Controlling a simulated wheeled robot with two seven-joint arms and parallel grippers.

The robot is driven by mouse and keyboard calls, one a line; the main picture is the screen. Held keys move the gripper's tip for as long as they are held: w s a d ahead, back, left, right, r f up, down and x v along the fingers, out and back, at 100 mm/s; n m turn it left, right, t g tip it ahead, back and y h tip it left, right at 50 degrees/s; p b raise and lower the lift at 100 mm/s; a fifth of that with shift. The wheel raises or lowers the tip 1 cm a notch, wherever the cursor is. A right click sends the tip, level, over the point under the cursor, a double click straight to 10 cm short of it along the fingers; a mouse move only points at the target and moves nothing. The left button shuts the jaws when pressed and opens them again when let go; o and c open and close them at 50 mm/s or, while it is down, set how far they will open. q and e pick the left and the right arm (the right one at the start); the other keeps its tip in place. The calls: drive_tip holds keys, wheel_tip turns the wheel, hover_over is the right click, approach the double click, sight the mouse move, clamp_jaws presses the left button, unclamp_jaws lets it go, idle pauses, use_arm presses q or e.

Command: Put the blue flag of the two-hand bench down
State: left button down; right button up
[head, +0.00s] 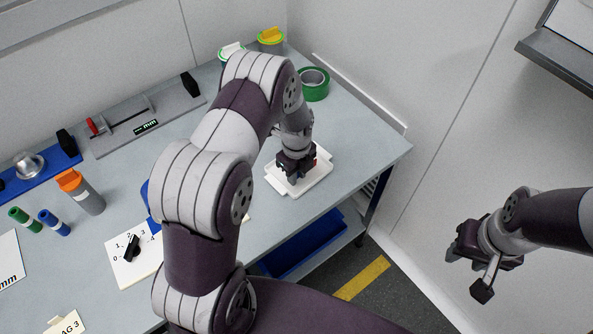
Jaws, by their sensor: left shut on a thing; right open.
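My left gripper (293,175) is over a white plate-like base (309,179) near the right end of the bench, fingers pointing down. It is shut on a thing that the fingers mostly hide. A small red bit (317,160) shows just right of the fingers; I cannot tell what it belongs to. No blue flag can be made out for certain. A blue piece (146,194) shows at the left edge of my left arm, which hides the rest of it. My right gripper (468,270) is open and empty, off the bench at the right.
The grey bench (365,150) is clear right of the white base. A green tape roll (314,84) and lidded containers (271,38) stand at the back. A grey orange-capped bottle (85,195), markers (55,223) and a dial card (128,270) are left. A blue bin (305,245) sits below.

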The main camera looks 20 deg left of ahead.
use_arm(q)
drive_tip(key=shift+f, duration=0.15)
drive_tip(key=c, duration=1)
unclamp_jaws()
drive_tip(key=shift+o, duration=0.2)
drive_tip(key=shift+r, duration=0.45)
wheel_tip(320, 180, up, 12)
drive_tip(key=b, duration=0.1)
drive_tip(key=s+d+r+n, duration=0.1)
drive_tip(key=s+r+n, duration=0.1)
drive_tip(key=s+n, duration=0.6)
drive_tip(key=s+d+r+n+t, duration=0.1)
drive_tip(key=s+d+r+n, duration=0.1)
drive_tip(key=s+n, duration=0.6)
drive_tip(key=n, duration=0.6)
drive_tip(key=shift+n, duration=0.4)
drive_tip(key=shift+s+r, duration=0.1)
